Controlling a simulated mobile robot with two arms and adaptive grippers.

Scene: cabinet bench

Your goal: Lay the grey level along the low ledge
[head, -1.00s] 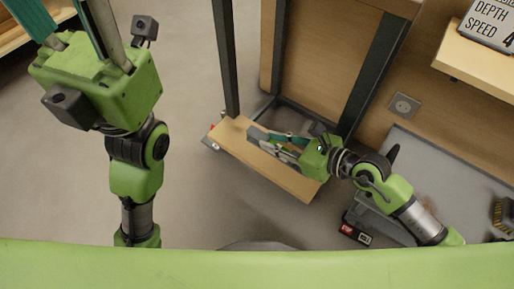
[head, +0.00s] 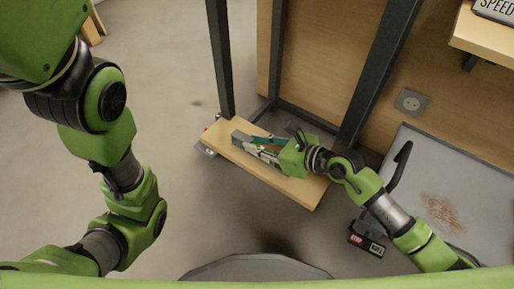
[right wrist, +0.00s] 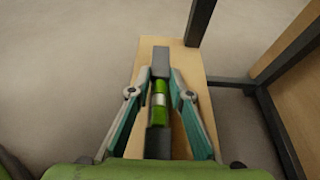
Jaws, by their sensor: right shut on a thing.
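The grey level (head: 240,138) lies along the low wooden ledge (head: 300,189), its length following the board. In the right wrist view, the level (right wrist: 161,62) has dark grey ends and a green middle with a pale band. My right gripper (head: 257,146) is over the ledge, its two fingers on either side of the level, shut on it. The fingers also show in the right wrist view (right wrist: 160,88). The level seems at or just above the board; I cannot tell if it touches. My left arm is at the left; its fingers are out of frame.
Dark metal posts (head: 219,60) rise by the ledge, with a wooden panel (head: 330,50) behind. A grey platform (head: 460,190) with a brown patch stands at the right. A black and red box (head: 366,238) is on the floor.

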